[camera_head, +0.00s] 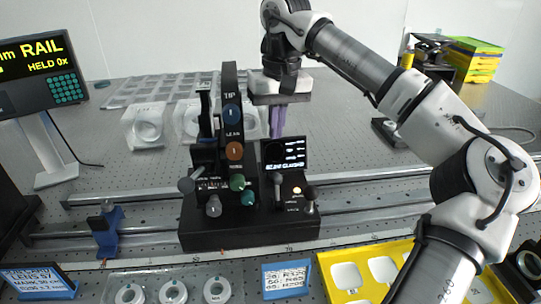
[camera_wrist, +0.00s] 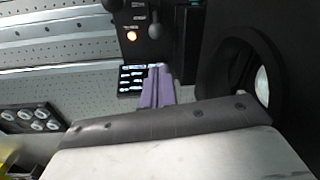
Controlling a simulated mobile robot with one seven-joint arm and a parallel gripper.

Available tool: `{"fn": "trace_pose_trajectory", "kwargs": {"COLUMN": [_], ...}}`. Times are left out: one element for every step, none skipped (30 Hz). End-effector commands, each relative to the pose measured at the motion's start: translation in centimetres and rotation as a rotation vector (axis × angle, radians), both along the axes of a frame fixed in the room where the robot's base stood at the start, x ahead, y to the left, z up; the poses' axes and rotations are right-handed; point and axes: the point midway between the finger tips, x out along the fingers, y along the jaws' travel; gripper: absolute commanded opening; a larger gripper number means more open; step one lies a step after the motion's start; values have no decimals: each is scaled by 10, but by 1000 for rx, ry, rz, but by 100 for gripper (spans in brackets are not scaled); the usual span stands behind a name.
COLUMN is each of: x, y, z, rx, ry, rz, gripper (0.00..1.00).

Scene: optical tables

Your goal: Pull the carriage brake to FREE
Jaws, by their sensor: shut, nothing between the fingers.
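A black carriage (camera_head: 247,232) with knobs and levers sits on the rails in the head view. The wrist view also shows the lamp (camera_wrist: 131,36) and a dark-knobbed lever (camera_wrist: 155,28). My gripper (camera_head: 277,134), with purple fingers, is shut and empty, pointing down near the carriage's small display (camera_head: 284,153). The fingers (camera_wrist: 158,72) appear apart from the levers.
A sign (camera_head: 40,68) at left reads "RAIL" and "HELD". A tall black post (camera_head: 231,95) with coloured knobs stands left of my gripper. A blue rail stop (camera_head: 106,232) is at left. A yellow tray (camera_head: 370,255) lies at front right. Lens mounts (camera_head: 148,130) stand behind.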

Motion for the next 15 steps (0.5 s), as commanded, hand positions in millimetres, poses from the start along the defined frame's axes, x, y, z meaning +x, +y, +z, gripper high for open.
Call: {"fn": "trace_pose_trajectory", "kwargs": {"x": [0,0,0,0,0,0,0,0,0,0,0,0,0,0,-1], "y": [0,0,0,0,0,0,0,0,0,0,0,1,1,1,1], "z": [0,0,0,0,0,0,0,0,-1,-1,-3,-5,-8,-12,-18], "rx": [0,0,0,0,0,1,1,1,1,1,1,1,0,0,0], "ry": [0,0,0,0,0,0,0,0,0,0,0,0,1,1,2], "rz": [0,0,0,0,0,0,0,0,0,0,0,1,1,1,1], "gripper": [0,0,0,0,0,0,0,0,0,0,0,0,0,0,0]}}
